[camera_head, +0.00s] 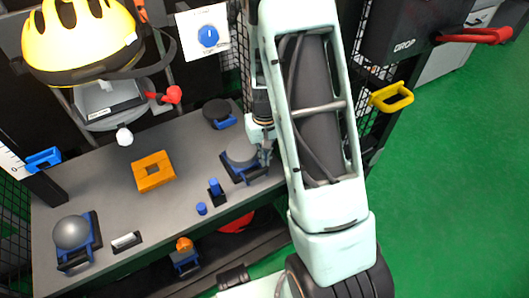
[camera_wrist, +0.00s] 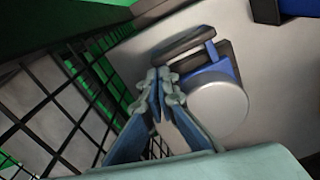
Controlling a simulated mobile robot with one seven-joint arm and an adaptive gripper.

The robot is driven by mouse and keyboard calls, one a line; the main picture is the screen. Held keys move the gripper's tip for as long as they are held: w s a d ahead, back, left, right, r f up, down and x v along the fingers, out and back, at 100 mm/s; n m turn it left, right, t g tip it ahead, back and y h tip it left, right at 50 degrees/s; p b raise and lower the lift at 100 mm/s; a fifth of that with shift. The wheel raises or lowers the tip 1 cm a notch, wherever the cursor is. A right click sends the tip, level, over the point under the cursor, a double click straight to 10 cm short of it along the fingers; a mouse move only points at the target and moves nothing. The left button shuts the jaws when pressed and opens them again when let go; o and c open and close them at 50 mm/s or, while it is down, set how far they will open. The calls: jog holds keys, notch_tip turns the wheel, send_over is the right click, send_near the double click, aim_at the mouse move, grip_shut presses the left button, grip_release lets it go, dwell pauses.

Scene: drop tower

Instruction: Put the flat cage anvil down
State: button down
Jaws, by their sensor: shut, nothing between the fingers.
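The flat cage anvil, a grey round disc on a blue and black base (camera_head: 240,159), stands on the grey bench (camera_head: 110,185) near its right end. In the wrist view its pale disc (camera_wrist: 218,108) shows to the right of my fingers, with a blue body and a dark handle bar behind it. My gripper (camera_head: 266,150) is just right of the anvil in the head view. Its fingertips (camera_wrist: 164,78) are together and empty, close beside the anvil. I cannot tell whether they touch it. My arm hides part of the bench's right end.
A dark disc (camera_head: 217,110) with a blue part lies behind the anvil. Small blue pieces (camera_head: 214,188), an orange block (camera_head: 153,171) and a grey dome anvil (camera_head: 73,232) stand leftward. A yellow helmet (camera_head: 80,40) hangs above. Black mesh (camera_wrist: 60,110) lies left of my fingers.

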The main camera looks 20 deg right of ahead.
jog(key=shift+f, duration=0.35)
jog(key=shift+s, duration=0.9)
